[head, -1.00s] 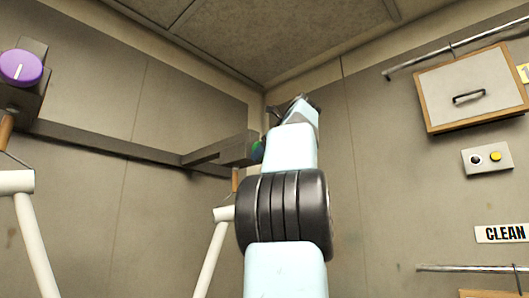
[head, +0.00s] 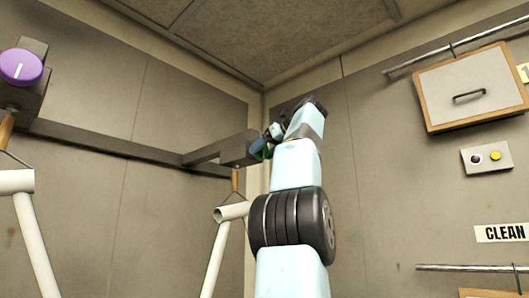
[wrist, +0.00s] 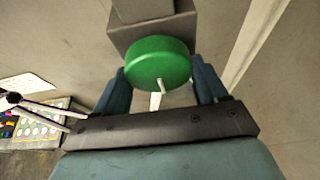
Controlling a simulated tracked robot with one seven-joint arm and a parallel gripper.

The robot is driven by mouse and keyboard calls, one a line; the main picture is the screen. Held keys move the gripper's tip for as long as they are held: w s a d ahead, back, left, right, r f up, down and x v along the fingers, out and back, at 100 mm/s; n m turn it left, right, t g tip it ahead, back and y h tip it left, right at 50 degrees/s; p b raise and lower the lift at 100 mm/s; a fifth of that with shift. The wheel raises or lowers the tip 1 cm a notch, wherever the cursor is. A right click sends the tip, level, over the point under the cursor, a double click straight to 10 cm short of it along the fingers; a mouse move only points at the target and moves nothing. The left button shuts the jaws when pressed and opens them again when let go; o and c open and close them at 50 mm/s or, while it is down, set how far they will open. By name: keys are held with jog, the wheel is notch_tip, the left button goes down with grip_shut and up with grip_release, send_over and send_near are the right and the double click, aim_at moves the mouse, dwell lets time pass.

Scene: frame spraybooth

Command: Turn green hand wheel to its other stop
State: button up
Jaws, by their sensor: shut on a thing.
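The green hand wheel (wrist: 158,62) sits on a grey box at the end of a wall beam. In the wrist view it lies between the two blue fingers of my gripper (wrist: 160,74), which is shut on its rim. A white pointer mark on the wheel points toward the palm, down in the picture. In the head view only a small part of the green wheel (head: 259,150) shows, and my gripper (head: 268,143) is at it, partly hidden by my wrist.
A white tube frame (head: 218,250) hangs below the wheel's box (head: 236,149). A purple knob (head: 21,67) is on another box at left, with another white frame below. The right wall holds a framed panel (head: 470,88), a button box (head: 487,158) and rails.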

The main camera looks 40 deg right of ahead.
jog(key=shift+r, duration=0.1)
jog(key=o, duration=1)
